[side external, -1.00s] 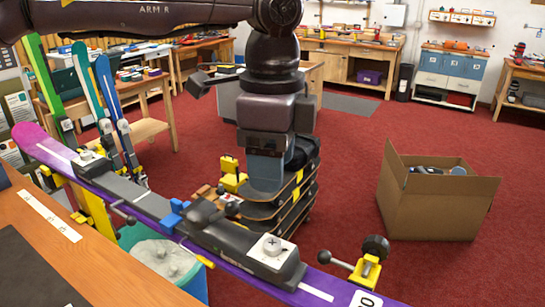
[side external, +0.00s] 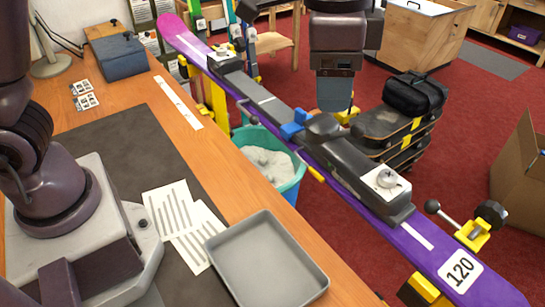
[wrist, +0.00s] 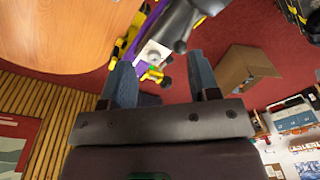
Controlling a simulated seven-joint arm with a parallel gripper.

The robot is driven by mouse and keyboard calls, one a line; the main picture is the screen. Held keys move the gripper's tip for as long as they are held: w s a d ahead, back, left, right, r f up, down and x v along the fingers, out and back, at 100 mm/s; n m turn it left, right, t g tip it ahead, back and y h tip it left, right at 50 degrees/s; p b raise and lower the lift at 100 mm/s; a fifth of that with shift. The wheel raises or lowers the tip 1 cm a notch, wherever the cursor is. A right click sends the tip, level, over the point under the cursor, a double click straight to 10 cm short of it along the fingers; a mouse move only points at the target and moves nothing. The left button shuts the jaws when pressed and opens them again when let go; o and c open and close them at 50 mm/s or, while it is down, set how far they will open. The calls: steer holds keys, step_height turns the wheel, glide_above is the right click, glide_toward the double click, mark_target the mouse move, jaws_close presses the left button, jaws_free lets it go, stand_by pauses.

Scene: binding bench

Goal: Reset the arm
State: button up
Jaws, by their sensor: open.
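My gripper (side external: 335,105) hangs in the side view with its blue-grey fingers pointing down, beyond the purple ski (side external: 435,240) in the picture. In the wrist view my gripper (wrist: 162,78) shows two fingers spread wide apart with nothing held between them. The ski lies clamped lengthwise beside the bench, with a dark binding (side external: 345,165) on top. In the wrist view a small part of the purple ski (wrist: 148,25) shows beyond the fingers. The exact distance from the fingertips to the ski cannot be told.
The wooden bench (side external: 228,190) holds a grey tray (side external: 265,265), printed sheets (side external: 178,222) and a blue-grey case (side external: 122,58). A teal bucket (side external: 285,185) stands below the ski.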

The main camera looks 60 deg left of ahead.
steer(key=s+a+r+n+t, duration=0.2)
steer(key=s+a+n, duration=0.6)
steer(key=s+a, duration=0.8)
steer(key=a+t, duration=0.2)
steer(key=shift+s+a+n+t, duration=0.3)
steer(key=shift+s+a+n, duration=0.1)
